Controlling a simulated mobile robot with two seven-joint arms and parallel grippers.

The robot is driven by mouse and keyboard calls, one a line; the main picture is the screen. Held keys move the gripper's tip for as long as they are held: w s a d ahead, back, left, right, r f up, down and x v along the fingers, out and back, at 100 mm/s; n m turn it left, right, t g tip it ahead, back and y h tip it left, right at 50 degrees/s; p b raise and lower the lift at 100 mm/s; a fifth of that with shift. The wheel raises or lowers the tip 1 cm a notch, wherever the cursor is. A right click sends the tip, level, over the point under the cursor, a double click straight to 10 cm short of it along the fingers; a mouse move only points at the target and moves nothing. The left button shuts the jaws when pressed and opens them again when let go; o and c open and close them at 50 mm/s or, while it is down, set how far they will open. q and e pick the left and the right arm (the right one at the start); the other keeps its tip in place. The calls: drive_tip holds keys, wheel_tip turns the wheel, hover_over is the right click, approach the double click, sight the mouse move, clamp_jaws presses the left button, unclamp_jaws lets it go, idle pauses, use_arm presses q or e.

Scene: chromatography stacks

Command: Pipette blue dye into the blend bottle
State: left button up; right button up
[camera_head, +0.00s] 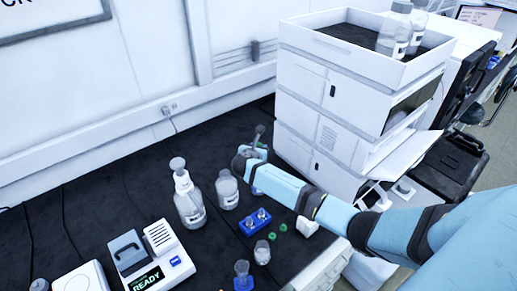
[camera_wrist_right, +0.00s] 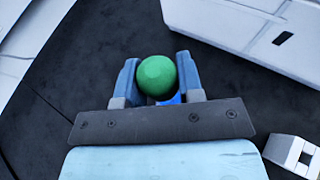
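My right gripper (camera_wrist_right: 158,80) is shut on a green, round, bulb-like thing (camera_wrist_right: 155,76); its blue fingers touch both sides, and a patch of blue shows just below. In the head view, my right gripper (camera_head: 254,148) is above the dark bench beyond the bottles, with a grey part sticking up by it; the green thing cannot be made out there. A tall clear bottle (camera_head: 189,206) with a grey top and a shorter clear bottle (camera_head: 227,191) stand left of it. I cannot tell which is the blend bottle. A small blue-based vessel (camera_head: 243,279) stands at the front. My left gripper is not in view.
A blue block with vials (camera_head: 254,222), two green caps (camera_head: 277,232) and a clear vial (camera_head: 262,253) are near the front edge. A device reading READY (camera_head: 146,280) is at front left. A white instrument stack (camera_head: 310,95) with bottles on top blocks the back right.

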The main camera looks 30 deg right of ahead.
sight(258, 144)
drive_tip(key=shift+r+p, duration=0.65)
drive_tip(key=shift+r, duration=0.15)
drive_tip(key=shift+r+p, duration=0.3)
drive_tip(key=shift+r, duration=0.2)
drive_tip(key=shift+r+p, duration=0.5)
drive_tip(key=shift+r, duration=1.45)
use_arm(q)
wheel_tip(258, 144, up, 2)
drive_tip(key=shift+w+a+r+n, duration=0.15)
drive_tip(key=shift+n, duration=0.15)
